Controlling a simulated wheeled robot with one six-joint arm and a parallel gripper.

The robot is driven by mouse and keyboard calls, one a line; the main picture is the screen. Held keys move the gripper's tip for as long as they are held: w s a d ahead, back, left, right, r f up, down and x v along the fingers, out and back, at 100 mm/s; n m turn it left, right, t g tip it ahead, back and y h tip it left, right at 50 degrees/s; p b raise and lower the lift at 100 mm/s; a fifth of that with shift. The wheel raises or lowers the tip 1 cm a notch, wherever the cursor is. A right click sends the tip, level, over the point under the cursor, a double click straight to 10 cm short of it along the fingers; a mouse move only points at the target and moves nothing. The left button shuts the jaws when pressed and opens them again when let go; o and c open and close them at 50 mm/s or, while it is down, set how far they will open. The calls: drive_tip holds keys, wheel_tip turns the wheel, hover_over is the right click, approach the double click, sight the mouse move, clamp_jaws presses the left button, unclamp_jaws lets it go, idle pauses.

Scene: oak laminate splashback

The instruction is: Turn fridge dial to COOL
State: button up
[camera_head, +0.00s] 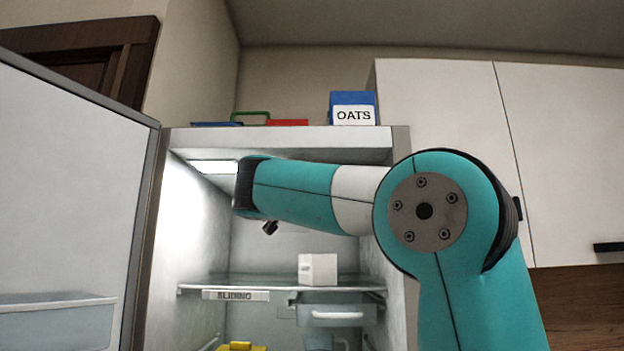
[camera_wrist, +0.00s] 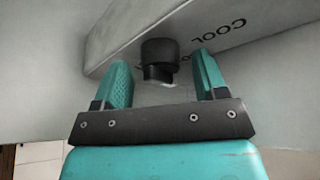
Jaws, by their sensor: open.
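The fridge dial (camera_wrist: 159,58) is a black round knob under a pale housing in the wrist view. The word COOL (camera_wrist: 219,30) is printed on the housing to the right of the dial, upside down in this view. My gripper (camera_wrist: 163,72) is open, with one teal finger on each side of the dial. I cannot tell whether either finger touches it. In the head view, my teal arm reaches into the open fridge (camera_head: 170,220) near its top, and hides the dial. The dial's pointer is not clearly visible.
The fridge door (camera_head: 70,190) stands open at the left. Below my arm, a glass shelf (camera_head: 250,281) holds a white box (camera_head: 318,269). A yellow item (camera_head: 240,347) sits lower. An OATS box (camera_head: 353,108) stands on top of the fridge.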

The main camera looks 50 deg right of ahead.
drive_tip(key=shift+d, duration=0.1)
drive_tip(key=c, duration=0.9)
drive_tip(key=shift+f+n+b, duration=0.15)
drive_tip(key=shift+n+b, duration=0.25)
drive_tip(key=shift+b, duration=0.05)
drive_tip(key=n+t+b, duration=0.1)
drive_tip(key=n+t, duration=0.1)
drive_tip(key=shift+d+f+n+b, duration=0.1)
drive_tip(key=shift+n+b, duration=0.2)
drive_tip(key=n+t+b, duration=0.1)
drive_tip(key=n, duration=0.1)
drive_tip(key=n+t+y+b, duration=0.1)
drive_tip(key=n, duration=0.2)
drive_tip(key=shift+s+d+t, duration=0.15)
drive_tip(key=shift+s+t, duration=0.05)
drive_tip(key=shift+t, duration=0.1)
drive_tip(key=n+t+y, duration=0.1)
drive_tip(key=n, duration=0.2)
drive_tip(key=n+t+y+b, duration=0.1)
drive_tip(key=n+t+y, duration=0.1)
drive_tip(key=n, duration=0.2)
drive_tip(key=shift+s, duration=0.1)
drive_tip(key=shift+d+r+n+t+y+b, duration=0.15)
drive_tip(key=shift+n+t+y, duration=0.35)
drive_tip(key=shift+n, duration=0.75)
drive_tip(key=shift+a+r+n+t+y+b, duration=0.1)
drive_tip(key=shift+n+t+y+b, duration=0.15)
drive_tip(key=shift+n+y, duration=0.75)
drive_tip(key=shift+n, duration=0.55)
